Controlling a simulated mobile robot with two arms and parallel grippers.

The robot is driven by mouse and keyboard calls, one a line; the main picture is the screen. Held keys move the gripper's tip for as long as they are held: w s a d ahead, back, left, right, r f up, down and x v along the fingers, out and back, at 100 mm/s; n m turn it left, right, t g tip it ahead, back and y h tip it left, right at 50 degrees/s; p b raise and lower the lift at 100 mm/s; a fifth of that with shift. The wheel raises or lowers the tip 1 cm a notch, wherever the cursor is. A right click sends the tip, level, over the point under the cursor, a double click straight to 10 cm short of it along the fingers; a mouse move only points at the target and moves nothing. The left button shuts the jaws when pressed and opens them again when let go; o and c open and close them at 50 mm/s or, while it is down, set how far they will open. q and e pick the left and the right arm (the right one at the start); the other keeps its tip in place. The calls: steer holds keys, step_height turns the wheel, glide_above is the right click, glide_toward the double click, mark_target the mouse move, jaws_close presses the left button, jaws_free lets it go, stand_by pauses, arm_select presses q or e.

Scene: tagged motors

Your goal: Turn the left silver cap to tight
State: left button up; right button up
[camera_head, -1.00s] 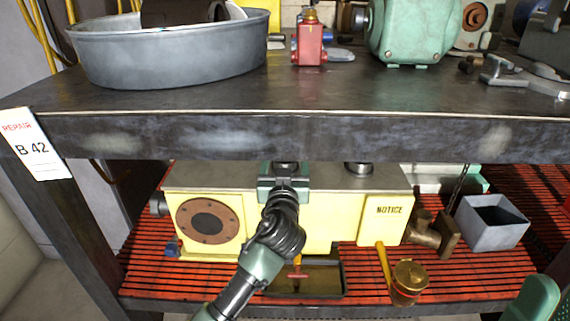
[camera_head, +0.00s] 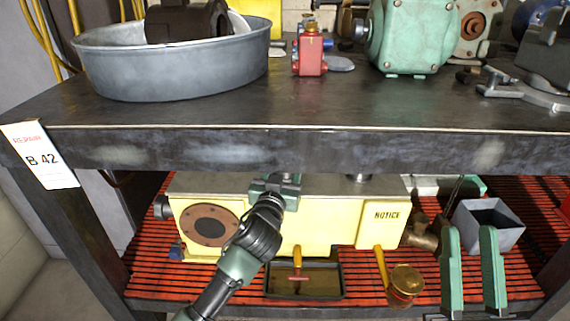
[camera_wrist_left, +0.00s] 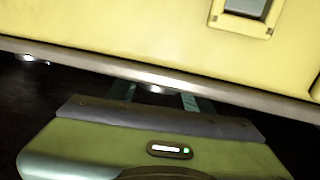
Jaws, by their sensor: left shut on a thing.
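The yellow motor housing (camera_head: 320,225) with a grey top lies on the lower shelf. My left gripper (camera_head: 275,183) is over the left part of its top, its arm reaching in from below. The left gripper is shut on the left silver cap, which it hides in the head view. In the left wrist view a bright bit of the left silver cap (camera_wrist_left: 153,88) shows between the two fingers. The right silver cap (camera_head: 358,177) stands free on the housing, partly under the table edge. My right gripper (camera_head: 470,262) is at the lower right, fingers apart and empty.
The workbench top (camera_head: 300,110) overhangs the lower shelf closely above the housing.

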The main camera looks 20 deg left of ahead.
arm_select(q)
steer(key=shift+m+h+p, duration=0.7)
steer(key=shift+h+p, duration=0.35)
steer(key=shift+h, duration=0.05)
steer(key=shift+a+m+h+p, duration=0.1)
steer(key=shift+m+h+p, duration=0.4)
steer(key=shift+h+p, duration=0.5)
arm_select(e)
steer(key=w+d+f+g+h, duration=0.1)
steer(key=f+g+h, duration=0.1)
steer(key=f+g, duration=0.3)
steer(key=w+f+g+h, duration=0.1)
steer(key=f+g, duration=0.5)
steer(key=f, duration=0.7)
steer(key=shift+w+d+f+h, duration=0.25)
steer(key=shift+w+d+h, duration=0.15)
steer(key=shift+w, duration=0.3)
arm_select(q)
steer(key=o, duration=1.4)
steer(key=shift+c, duration=0.2)
